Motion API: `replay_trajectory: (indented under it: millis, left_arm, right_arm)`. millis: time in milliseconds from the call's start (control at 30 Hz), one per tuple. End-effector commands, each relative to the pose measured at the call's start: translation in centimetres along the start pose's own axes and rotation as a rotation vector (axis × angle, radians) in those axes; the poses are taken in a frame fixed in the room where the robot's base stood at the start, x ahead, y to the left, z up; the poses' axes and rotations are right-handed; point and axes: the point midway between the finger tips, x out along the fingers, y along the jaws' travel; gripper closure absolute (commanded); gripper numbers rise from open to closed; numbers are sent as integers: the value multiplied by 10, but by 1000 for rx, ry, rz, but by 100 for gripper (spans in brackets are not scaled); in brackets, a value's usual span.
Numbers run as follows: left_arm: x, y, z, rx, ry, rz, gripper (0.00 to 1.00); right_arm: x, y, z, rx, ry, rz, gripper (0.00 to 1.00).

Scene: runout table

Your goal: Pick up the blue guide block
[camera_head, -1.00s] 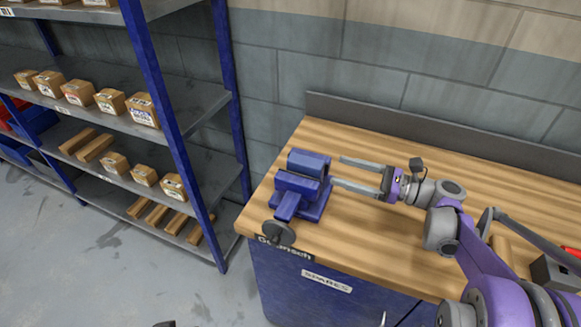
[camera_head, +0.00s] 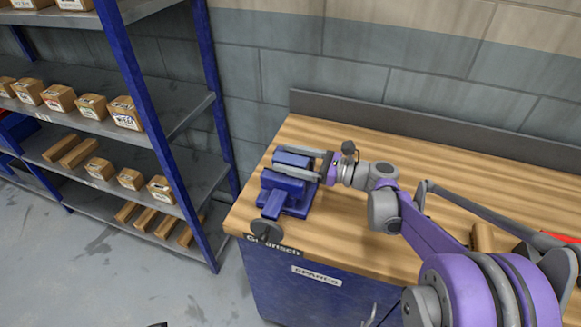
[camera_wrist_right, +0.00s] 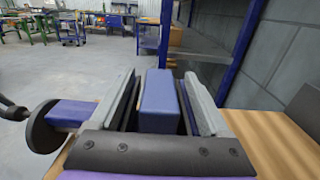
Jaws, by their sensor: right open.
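A blue block (camera_head: 293,159) sits at the back of a blue vise (camera_head: 273,204) on the left end of the wooden bench. I cannot tell whether it is a separate piece or part of the vise. My right gripper (camera_head: 284,160) is open, with one finger on either side of the block. In the right wrist view the block (camera_wrist_right: 158,100) stands between the two grey fingers, with a visible gap on each side. The lower parts of the block are hidden. My left gripper is not in view.
The vise handwheel (camera_head: 266,231) overhangs the bench front. A low backboard (camera_head: 420,130) runs along the wall. A blue-framed shelf (camera_head: 150,110) with cardboard boxes stands left of the bench. A wooden piece (camera_head: 483,238) lies on the bench's right part. The middle bench top is mostly clear.

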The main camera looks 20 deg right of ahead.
Motion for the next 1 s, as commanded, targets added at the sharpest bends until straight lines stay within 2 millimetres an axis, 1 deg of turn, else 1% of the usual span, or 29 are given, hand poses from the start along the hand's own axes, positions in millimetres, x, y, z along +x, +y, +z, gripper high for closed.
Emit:
replay_trajectory:
  millis: [100,133,267,300,367,400,467,500,567,1000]
  left_arm:
    - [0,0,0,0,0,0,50]
    - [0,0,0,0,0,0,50]
    - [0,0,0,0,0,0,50]
    - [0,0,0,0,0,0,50]
    - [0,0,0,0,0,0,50]
    - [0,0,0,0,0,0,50]
    - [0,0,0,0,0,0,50]
    - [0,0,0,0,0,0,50]
    - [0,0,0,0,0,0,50]
    - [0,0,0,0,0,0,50]
  right_arm:
    - [0,0,0,0,0,0,20]
    - [0,0,0,0,0,0,22]
    - [0,0,0,0,0,0,45]
    - [-1,0,0,0,0,0,52]
    - [-1,0,0,0,0,0,63]
    - [-1,0,0,0,0,0,70]
    - [-1,0,0,0,0,0,81]
    - [-1,0,0,0,0,0,88]
    - [-1,0,0,0,0,0,99]
    - [-1,0,0,0,0,-1,100]
